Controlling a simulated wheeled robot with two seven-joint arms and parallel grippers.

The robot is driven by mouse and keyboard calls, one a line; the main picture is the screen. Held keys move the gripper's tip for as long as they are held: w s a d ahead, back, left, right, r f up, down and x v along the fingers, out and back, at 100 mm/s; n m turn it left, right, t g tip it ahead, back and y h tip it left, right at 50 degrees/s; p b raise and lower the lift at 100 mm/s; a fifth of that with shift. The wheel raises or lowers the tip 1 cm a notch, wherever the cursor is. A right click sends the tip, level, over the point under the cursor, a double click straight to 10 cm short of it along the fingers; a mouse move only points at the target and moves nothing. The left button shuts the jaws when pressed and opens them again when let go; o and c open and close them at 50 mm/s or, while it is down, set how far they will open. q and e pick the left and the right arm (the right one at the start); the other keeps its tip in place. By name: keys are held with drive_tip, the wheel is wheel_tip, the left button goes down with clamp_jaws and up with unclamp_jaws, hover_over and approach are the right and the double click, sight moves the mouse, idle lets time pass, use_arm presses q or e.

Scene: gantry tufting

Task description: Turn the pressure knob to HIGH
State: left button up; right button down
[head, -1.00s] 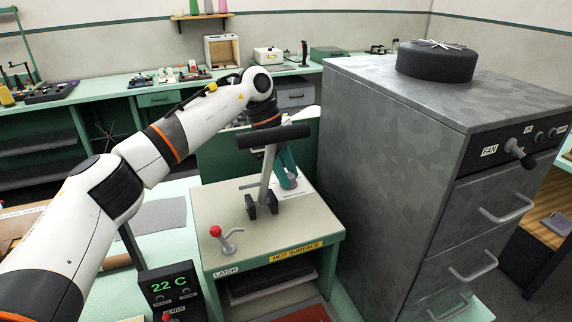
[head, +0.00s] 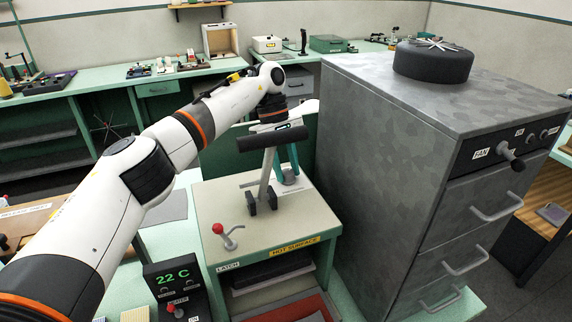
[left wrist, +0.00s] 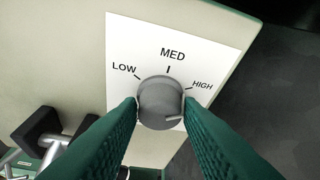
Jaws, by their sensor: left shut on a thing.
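The pressure knob (left wrist: 160,92) is a round grey knob on a white label plate (left wrist: 205,50) marked LOW, MED and HIGH. In the left wrist view, a thin pale mark shows on the knob's lower right, below the HIGH label; I cannot tell for sure that it is the pointer. My left gripper (left wrist: 160,108) is shut on the knob, with one green finger on each side. In the head view, my left gripper (head: 289,178) reaches down behind the press lever (head: 266,180) to the press top, and its fingers largely hide the knob.
The upright lever with its dark crossbar (head: 272,138) stands close in front of my left gripper. A red-tipped latch handle (head: 228,235) is on the press (head: 215,205). A tall grey cabinet (head: 400,150) stands close to the right. A temperature display (head: 176,280) reads 22 C.

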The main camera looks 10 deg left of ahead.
use_arm(q)
drive_tip(key=shift+r, duration=0.1)
drive_tip(key=o, duration=1)
drive_tip(key=shift+c, duration=0.2)
drive_tip(key=v, duration=0.5)
drive_tip(key=shift+w+r+b, duration=0.1)
drive_tip(key=shift+r+b, duration=0.2)
drive_tip(key=shift+b, duration=0.05)
drive_tip(key=shift+p+v, duration=0.4)
drive_tip(key=shift+v, duration=0.55)
drive_tip(key=shift+a+f, duration=0.1)
drive_tip(key=shift+a, duration=0.05)
